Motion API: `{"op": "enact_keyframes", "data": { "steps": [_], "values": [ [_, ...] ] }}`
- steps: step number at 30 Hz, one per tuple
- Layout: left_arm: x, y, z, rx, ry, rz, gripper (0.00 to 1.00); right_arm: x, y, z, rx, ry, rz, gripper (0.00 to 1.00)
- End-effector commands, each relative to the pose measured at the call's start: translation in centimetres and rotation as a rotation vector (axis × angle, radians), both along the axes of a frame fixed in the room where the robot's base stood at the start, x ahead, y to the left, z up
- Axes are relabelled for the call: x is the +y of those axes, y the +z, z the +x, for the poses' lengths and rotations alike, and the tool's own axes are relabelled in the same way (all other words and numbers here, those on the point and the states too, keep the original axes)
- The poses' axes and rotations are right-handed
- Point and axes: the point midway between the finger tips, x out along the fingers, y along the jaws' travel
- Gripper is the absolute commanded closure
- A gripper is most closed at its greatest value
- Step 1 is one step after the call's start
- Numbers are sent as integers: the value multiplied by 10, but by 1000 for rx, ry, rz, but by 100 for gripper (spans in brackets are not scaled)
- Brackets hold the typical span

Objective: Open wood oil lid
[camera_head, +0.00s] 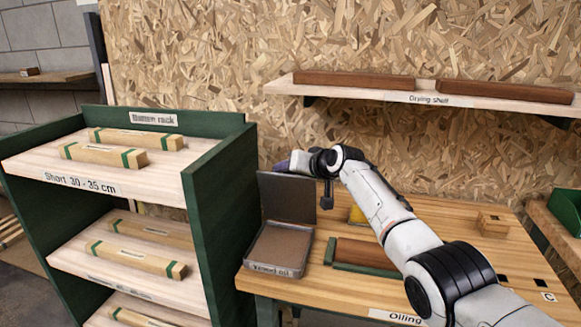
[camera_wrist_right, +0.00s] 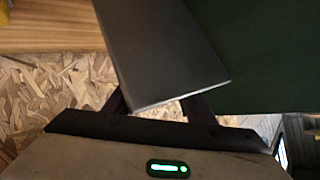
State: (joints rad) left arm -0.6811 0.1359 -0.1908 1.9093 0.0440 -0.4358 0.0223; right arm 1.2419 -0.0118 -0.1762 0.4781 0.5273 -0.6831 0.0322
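The wood oil tray (camera_head: 266,268) stands on the workbench in the head view. It is a grey box with a brown inside and a label on its front. Its grey lid (camera_head: 287,198) stands roughly upright at the back of the tray, so the tray is open. The lid also shows as a dark plate in the right wrist view (camera_wrist_right: 168,55). My right gripper (camera_head: 284,165) is at the lid's top edge, behind it. In the wrist view the lid covers the fingertips, so their gap is hidden. My left gripper is out of view.
A green rack (camera_head: 215,165) with wood pieces stands close to the left of the tray. A brown board in a green holder (camera_head: 366,268) lies to its right, partly under my right arm. A drying shelf (camera_head: 430,98) is on the wall above. A small wooden block (camera_head: 493,224) sits at right.

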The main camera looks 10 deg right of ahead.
Motion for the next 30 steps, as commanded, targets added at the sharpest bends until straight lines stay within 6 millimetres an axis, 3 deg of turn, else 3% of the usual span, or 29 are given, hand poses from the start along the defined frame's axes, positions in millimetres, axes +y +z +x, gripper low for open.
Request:
{"op": "enact_keyframes", "data": {
  "steps": [1, 12, 20, 30],
  "values": [
    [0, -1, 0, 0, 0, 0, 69, -1, -11, -2, 18, 1, -8, 54],
    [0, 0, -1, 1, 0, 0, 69, 3, -9, -3, 17, 6, -4, 54],
    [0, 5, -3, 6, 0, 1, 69, -4, 1, -12, 9, 4, -3, 54],
    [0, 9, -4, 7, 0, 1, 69, -18, 22, -42, 0, -2, -4, 54]
  ]
}}
